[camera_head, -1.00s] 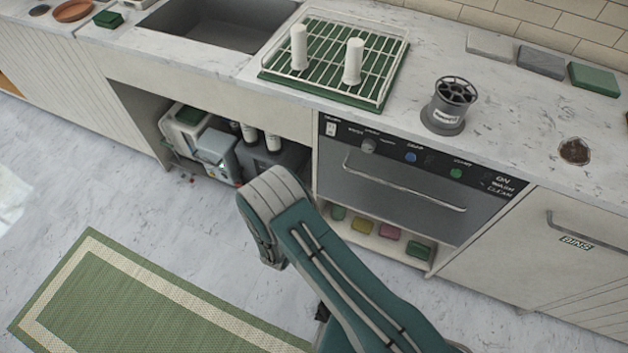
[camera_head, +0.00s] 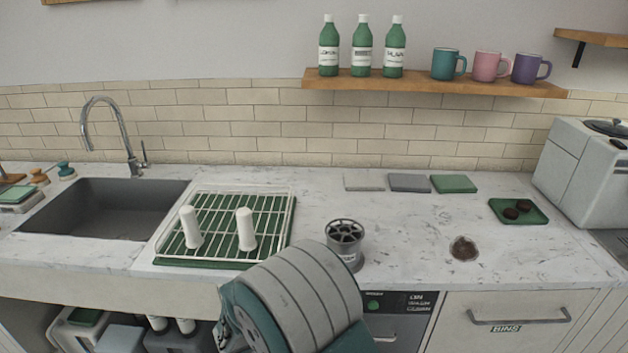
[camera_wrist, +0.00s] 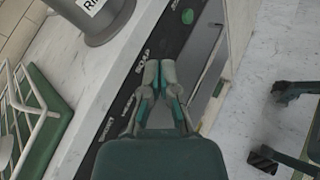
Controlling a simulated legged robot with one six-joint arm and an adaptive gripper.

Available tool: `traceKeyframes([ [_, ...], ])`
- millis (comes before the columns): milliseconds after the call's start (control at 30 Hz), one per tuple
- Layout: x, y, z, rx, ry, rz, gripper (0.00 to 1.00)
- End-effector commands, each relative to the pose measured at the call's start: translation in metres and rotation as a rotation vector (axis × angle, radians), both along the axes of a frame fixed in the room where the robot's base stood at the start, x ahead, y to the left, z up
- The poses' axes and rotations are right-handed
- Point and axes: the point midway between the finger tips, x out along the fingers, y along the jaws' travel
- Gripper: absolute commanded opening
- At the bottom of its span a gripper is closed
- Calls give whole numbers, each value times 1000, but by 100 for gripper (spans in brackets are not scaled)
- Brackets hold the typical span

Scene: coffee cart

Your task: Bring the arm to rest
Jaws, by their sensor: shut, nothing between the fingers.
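My gripper (camera_wrist: 160,75) shows in the wrist view with its two fingertips together and nothing between them. It is in front of the black control panel (camera_wrist: 142,68) of the dishwasher, near the counter's front edge. In the head view my teal and grey arm rises in the lower middle and is folded in front of the counter. The gripper itself is not seen in that view.
The white-wire drying rack (camera_head: 215,225) with two white posts stands left of a grey round holder (camera_head: 345,243). The rack's edge (camera_wrist: 30,110) and the holder's base (camera_wrist: 105,22) are close to my gripper. A brown stain (camera_head: 464,248) marks the counter. Mugs and bottles stand on the shelf (camera_head: 440,88).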

Motion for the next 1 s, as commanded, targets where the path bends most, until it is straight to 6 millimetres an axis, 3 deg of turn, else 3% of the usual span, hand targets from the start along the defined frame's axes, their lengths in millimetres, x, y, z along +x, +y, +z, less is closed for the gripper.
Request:
traceKeyframes([
  [33, -3, -16, 16, 53, -11, -63, 0],
  [200, -24, -63, 53, 240, -33, -268, 0],
  [500, -77, -125, 103, 594, -113, -589, 0],
  [733, -122, -151, 132, 885, -208, -797, 0],
  [1000, -171, -163, 160, 1244, -360, -988, 0],
])
